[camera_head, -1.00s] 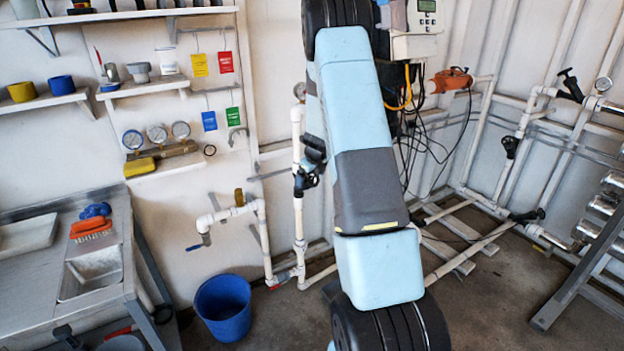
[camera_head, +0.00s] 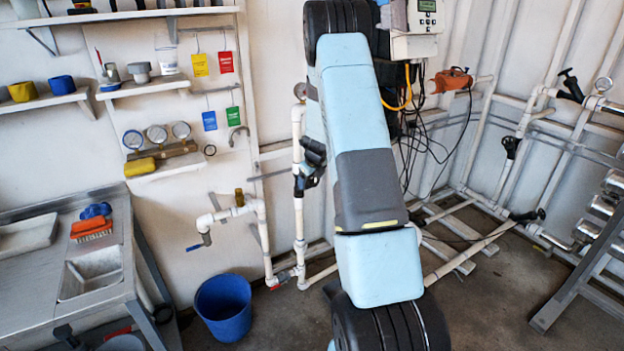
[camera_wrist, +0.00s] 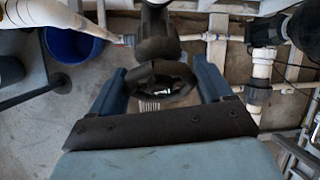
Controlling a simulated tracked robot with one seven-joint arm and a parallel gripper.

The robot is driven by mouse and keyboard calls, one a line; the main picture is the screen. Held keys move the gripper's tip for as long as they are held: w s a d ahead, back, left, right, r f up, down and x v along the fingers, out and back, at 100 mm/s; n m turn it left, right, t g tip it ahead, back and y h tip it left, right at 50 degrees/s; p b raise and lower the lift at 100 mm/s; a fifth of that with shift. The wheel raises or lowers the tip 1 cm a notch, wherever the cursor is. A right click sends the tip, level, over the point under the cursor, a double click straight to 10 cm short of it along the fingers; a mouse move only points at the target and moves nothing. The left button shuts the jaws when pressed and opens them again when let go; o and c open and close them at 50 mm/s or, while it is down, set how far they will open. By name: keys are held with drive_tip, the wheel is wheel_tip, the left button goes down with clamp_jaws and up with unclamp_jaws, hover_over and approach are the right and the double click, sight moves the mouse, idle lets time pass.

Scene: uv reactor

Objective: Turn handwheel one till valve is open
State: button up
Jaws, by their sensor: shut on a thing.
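In the wrist view, a black handwheel (camera_wrist: 160,83) sits between the two blue-grey fingers of my gripper (camera_wrist: 161,82). My gripper is shut on it, with one finger at each side. The wheel's dark valve body (camera_wrist: 155,35) rises behind it towards the top of the picture. No label shows whether this is handwheel one, and I cannot tell how far the valve is open. In the head view my arm covers much of the middle, and I cannot make out the fingers there.
White pipes (camera_head: 298,215) run up the wall left of my arm. A blue bucket (camera_head: 223,308) stands on the floor below. A metal sink bench (camera_head: 125,262) is at the left. More pipework and a metal frame (camera_head: 580,275) stand at the right. A second black valve (camera_wrist: 268,35) is right of my gripper.

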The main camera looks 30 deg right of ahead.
drive_tip(key=shift+c, duration=0.8)
drive_tip(key=shift+d, duration=0.2)
drive_tip(key=shift+a, duration=0.15)
